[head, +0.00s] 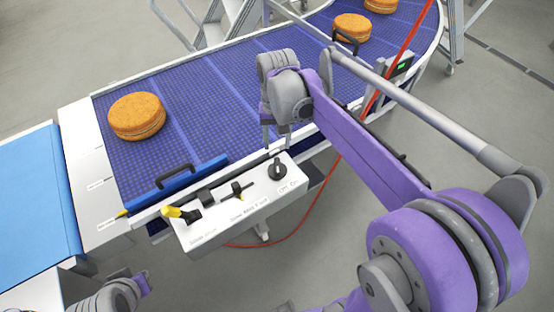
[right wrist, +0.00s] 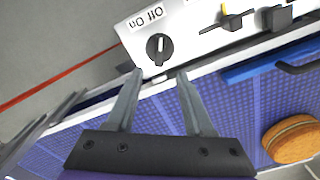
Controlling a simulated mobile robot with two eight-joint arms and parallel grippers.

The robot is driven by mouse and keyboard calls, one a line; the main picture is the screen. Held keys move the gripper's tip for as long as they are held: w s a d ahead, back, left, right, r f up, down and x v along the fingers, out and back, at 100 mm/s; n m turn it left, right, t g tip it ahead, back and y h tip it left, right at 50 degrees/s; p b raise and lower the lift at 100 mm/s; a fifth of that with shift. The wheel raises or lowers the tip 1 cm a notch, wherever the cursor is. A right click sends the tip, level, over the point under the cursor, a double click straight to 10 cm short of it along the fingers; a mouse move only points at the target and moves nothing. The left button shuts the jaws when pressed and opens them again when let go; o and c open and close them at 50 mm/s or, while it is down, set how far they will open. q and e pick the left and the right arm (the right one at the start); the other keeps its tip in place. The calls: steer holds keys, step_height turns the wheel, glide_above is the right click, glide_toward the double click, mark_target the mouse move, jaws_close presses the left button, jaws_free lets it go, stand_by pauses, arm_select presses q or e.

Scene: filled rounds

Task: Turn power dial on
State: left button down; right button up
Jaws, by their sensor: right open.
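The power dial (head: 278,170) is a black round knob on the right end of a white control panel (head: 240,212). In the right wrist view the dial (right wrist: 158,50) has a white mark pointing up, closer to the "Off" label than to the "On" label. My right gripper (head: 278,145) is open and empty, just beyond the dial and apart from it. In the right wrist view its two fingers (right wrist: 160,74) point at the dial, with the tips just short of it. Part of my left arm shows at the bottom left of the head view; its jaws cannot be made out.
The panel also carries a yellow-and-black switch (head: 182,214) and a slider (head: 236,191). A blue bar with a black handle (head: 175,175) lies beside it on the purple conveyor (head: 215,120). Filled rounds (head: 136,116) rest on the belt. A red cable runs behind my right arm.

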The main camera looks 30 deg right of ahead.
mark_target(277, 164)
step_height(277, 164, down, 9)
steer(key=shift+s+f, duration=0.1)
steer(key=shift+s, duration=0.05)
jaws_close()
stand_by(0.4)
